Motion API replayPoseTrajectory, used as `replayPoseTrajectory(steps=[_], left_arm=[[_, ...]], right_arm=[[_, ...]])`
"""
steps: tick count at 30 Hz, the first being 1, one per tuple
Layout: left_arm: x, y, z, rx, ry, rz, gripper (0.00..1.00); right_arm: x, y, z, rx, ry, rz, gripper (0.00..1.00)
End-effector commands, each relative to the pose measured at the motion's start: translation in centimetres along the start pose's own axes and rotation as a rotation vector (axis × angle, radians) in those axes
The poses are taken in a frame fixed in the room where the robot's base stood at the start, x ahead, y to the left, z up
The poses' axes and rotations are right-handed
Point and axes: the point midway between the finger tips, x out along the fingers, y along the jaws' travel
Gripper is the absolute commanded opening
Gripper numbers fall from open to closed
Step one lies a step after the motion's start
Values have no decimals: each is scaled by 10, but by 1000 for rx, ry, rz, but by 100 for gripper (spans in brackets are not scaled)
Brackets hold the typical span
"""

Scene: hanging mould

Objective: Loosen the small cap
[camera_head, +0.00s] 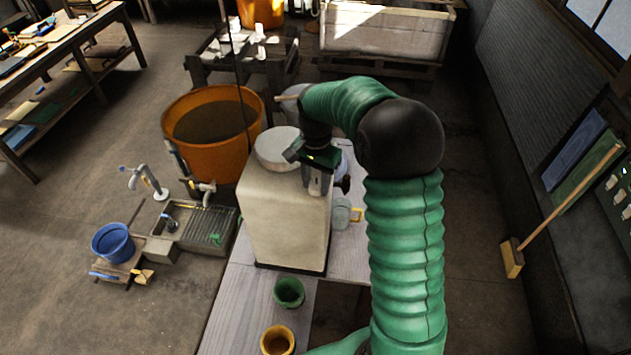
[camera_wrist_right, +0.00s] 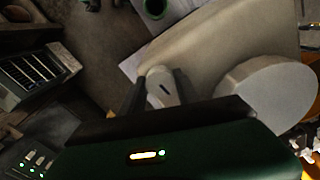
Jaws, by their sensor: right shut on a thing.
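A tall cream container (camera_head: 285,222) stands on the grey wooden table, with a large round pale lid (camera_head: 278,148) on its top. In the right wrist view the container (camera_wrist_right: 215,48) lies beyond my fingers, with the large lid (camera_wrist_right: 265,95) at the right. My left gripper is not in view.
A green cup (camera_head: 289,292) and a yellow cup (camera_head: 278,341) stand on the table (camera_head: 235,305) in front. A clear jug (camera_head: 342,214) is right of the container. An orange tub (camera_head: 212,145) stands behind left. A sink (camera_head: 190,228) and blue bucket (camera_head: 113,243) are at left.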

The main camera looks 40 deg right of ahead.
Motion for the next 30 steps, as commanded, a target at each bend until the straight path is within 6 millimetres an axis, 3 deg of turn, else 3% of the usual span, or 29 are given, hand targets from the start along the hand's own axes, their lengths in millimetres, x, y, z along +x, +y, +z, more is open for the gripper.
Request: replayPoseTrajectory(steps=[30], left_arm=[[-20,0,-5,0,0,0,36]], right_arm=[[-5,-4,-4,-915,17,-5,0]])
